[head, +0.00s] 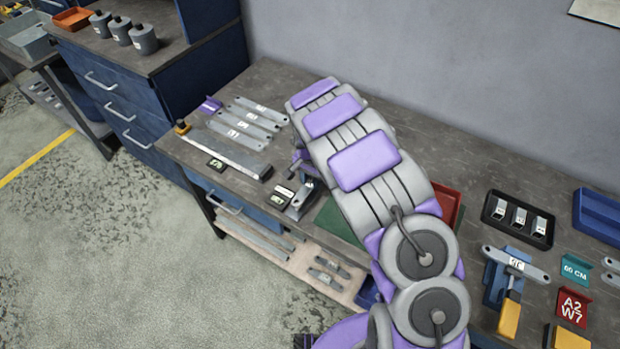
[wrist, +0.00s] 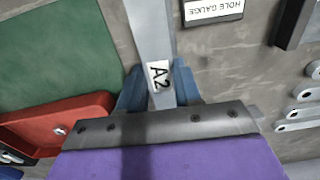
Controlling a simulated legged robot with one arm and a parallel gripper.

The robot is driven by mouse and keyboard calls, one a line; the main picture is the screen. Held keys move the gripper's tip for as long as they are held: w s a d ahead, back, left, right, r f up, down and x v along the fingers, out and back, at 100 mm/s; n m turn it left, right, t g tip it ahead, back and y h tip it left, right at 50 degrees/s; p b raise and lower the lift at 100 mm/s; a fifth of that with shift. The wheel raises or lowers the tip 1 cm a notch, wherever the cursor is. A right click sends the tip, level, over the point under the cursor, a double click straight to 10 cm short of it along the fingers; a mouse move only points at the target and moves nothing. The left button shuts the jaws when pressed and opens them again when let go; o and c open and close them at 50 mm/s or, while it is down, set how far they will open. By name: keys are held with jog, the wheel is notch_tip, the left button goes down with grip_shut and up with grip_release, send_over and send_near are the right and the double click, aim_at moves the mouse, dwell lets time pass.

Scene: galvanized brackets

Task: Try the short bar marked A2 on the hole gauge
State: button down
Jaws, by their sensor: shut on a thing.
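In the wrist view the short bar (wrist: 150,35) is a flat grey strip with a white A2 label. My gripper (wrist: 158,86) is shut on it, with blue fingers on either side of the label. The bar's far end runs out of the top of the picture. A white label reading HOLE GAUGE (wrist: 213,10) lies on the bench just right of the bar. In the head view my arm hides most of the gripper. A small grey metal piece (head: 302,200) shows beside the arm; I cannot tell whether it is the gauge or the bar.
Several grey bars (head: 245,122) lie at the bench's back left, behind a long steel bar (head: 225,148). A green mat (wrist: 55,45) and red tray (wrist: 60,125) are left in the wrist view.

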jog(key=shift+f, duration=1.45)
dwell(2.0)
jog(key=c, duration=0.7)
grip_release()
notch_tip(320, 180, up, 17)
jog(key=p, duration=0.1)
jog(key=shift+r+p, duration=0.15)
jog(key=shift+p, duration=0.25)
